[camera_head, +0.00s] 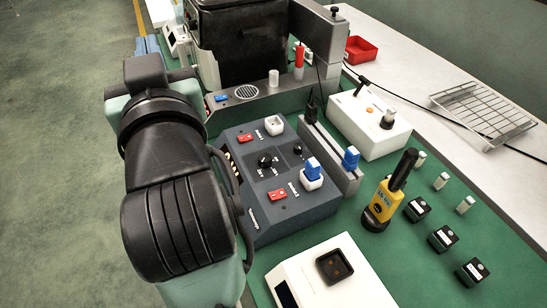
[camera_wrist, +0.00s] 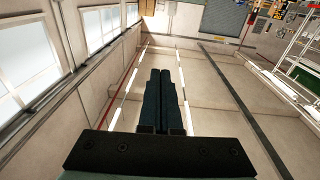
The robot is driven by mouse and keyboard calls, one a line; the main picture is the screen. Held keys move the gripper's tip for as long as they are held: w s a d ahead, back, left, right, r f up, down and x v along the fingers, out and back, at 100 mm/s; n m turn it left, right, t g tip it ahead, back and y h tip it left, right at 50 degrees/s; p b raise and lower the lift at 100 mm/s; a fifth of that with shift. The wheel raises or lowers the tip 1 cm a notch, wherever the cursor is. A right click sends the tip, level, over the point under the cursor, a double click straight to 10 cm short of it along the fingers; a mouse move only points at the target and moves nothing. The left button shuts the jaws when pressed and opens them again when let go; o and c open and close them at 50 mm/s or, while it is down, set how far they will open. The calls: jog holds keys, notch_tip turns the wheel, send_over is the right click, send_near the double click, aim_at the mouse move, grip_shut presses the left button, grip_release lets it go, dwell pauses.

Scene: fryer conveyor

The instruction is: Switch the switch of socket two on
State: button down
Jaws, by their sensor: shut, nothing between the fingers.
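A dark grey-blue socket box (camera_head: 262,222) sits on the green bench in the head view. It carries two white sockets and two red switches. The rear socket (camera_head: 275,125) is empty, with a red switch (camera_head: 245,138) to its left. The front socket (camera_head: 312,183) holds a blue plug (camera_head: 313,168), with a red switch (camera_head: 277,195) to its left. The labels are too small to read surely, and so are the switch positions.
A second blue plug (camera_head: 351,158) stands in a grey rail to the right. A yellow device (camera_head: 382,203), white box (camera_head: 368,122), black blocks (camera_head: 441,238) and a white unit (camera_head: 365,282) stand around.

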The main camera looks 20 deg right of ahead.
jog(key=s+d+f+g+p, duration=0.3)
jog(key=d+f, duration=0.5)
jog(key=f, duration=0.4)
jog(key=s+d+f+g+y+p, duration=0.1)
jog(key=s+d+f+g+p, duration=0.2)
jog(key=f, duration=0.9)
jog(key=s+d+g, duration=0.2)
jog(key=d+g, duration=0.2)
jog(key=d, duration=0.2)
jog(key=shift+s+d+f, duration=0.25)
jog(key=shift+s+f, duration=0.05)
jog(key=shift+f, duration=0.1)
jog(key=p, duration=0.1)
send_over(277, 194)
jog(key=s, duration=0.2)
notch_tip(277, 194, down, 7)
jog(key=shift+w+a+r, duration=0.1)
jog(key=shift+a, duration=0.05)
notch_tip(277, 194, down, 2)
jog(key=shift+a+f+p, duration=0.15)
jog(key=shift+f+p, duration=0.1)
jog(key=shift+p, duration=0.15)
jog(key=shift+a+f, duration=0.1)
jog(key=shift+f, duration=0.7)
